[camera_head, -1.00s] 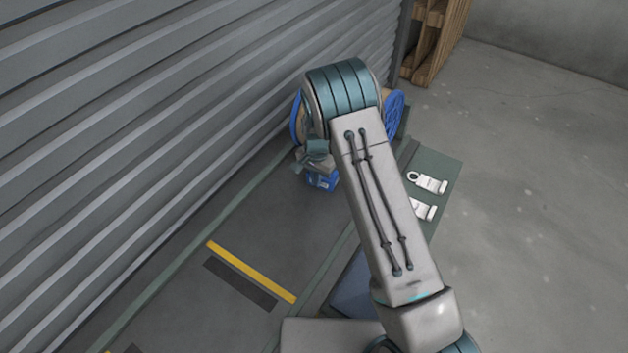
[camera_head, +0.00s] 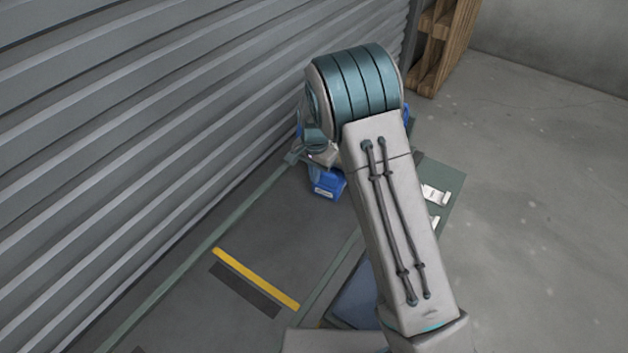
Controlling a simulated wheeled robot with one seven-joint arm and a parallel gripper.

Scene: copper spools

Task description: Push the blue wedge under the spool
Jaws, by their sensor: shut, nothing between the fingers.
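The blue wedge (camera_head: 327,187) sits low on the dark floor, just in front of the spool and close to the shutter wall. A pale label shows on its face. The spool is mostly hidden behind my arm; bits of its blue flanges (camera_head: 407,113) show on either side of the arm's teal joint. My gripper (camera_head: 318,160) is small and partly hidden beneath that joint. It is shut and empty, right at the wedge's upper far side. I cannot tell whether it touches the wedge.
The grey corrugated shutter (camera_head: 150,120) runs close along the left. A yellow strip (camera_head: 256,278) lies on the floor in front. White tags (camera_head: 435,195) lie on a green mat right of my arm. A wooden rack (camera_head: 445,45) stands at the back. The right floor is clear.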

